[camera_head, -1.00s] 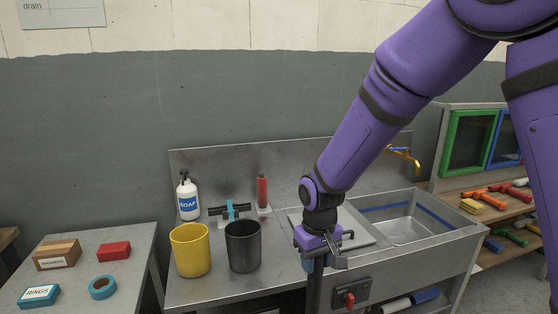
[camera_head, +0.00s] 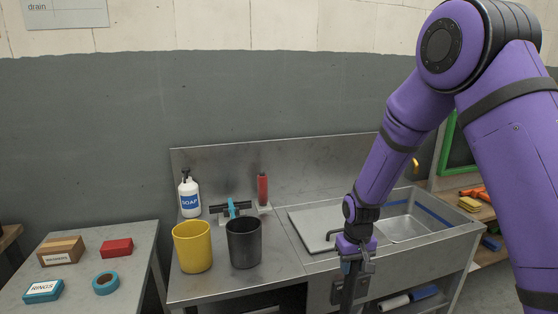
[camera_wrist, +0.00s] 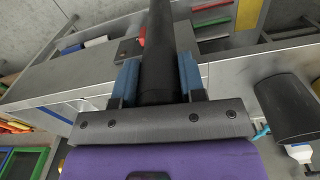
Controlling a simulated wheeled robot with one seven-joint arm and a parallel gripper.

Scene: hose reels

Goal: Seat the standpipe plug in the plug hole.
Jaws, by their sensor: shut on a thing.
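My gripper (camera_head: 352,266) is shut on the standpipe plug (camera_head: 348,292), a long dark pipe that hangs down below it in front of the sink unit. The wrist view shows the plug (camera_wrist: 156,45) as a black tube between my two blue fingers (camera_wrist: 157,82). The plug's lower end is out of the head view. The sink basin (camera_head: 403,228) is behind and to the right of my gripper. I cannot make out the plug hole in either view.
A pale board (camera_head: 322,226) lies left of the basin. A black cup (camera_head: 244,243), yellow cup (camera_head: 193,247) and soap bottle (camera_head: 189,196) stand on the counter. A side table (camera_head: 80,270) is at left. Shelves with coloured tools (camera_head: 470,204) are at right.

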